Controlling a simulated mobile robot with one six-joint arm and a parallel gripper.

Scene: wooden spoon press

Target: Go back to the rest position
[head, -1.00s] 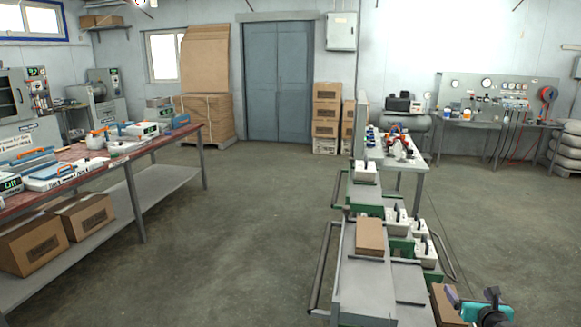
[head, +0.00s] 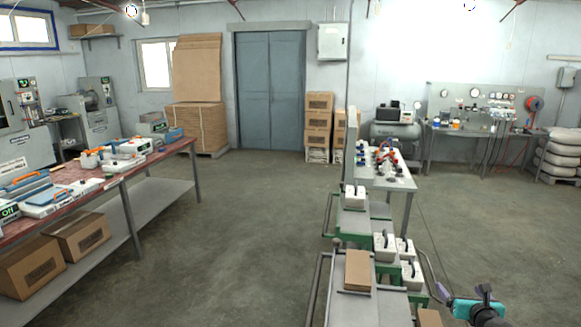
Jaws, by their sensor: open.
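My gripper (head: 484,291) shows at the bottom right edge, with dark parts above a teal body. It is small and partly cut off, and the jaws look empty. It is open, to the right of the stepped row of grey and green carts. No held object shows.
Nearby carts carry a cardboard box (head: 358,270) and several white devices (head: 384,246). A long workbench (head: 120,175) with devices on top and boxes below runs along the left. The floor (head: 230,230) between them is clear up to the blue double doors (head: 270,88).

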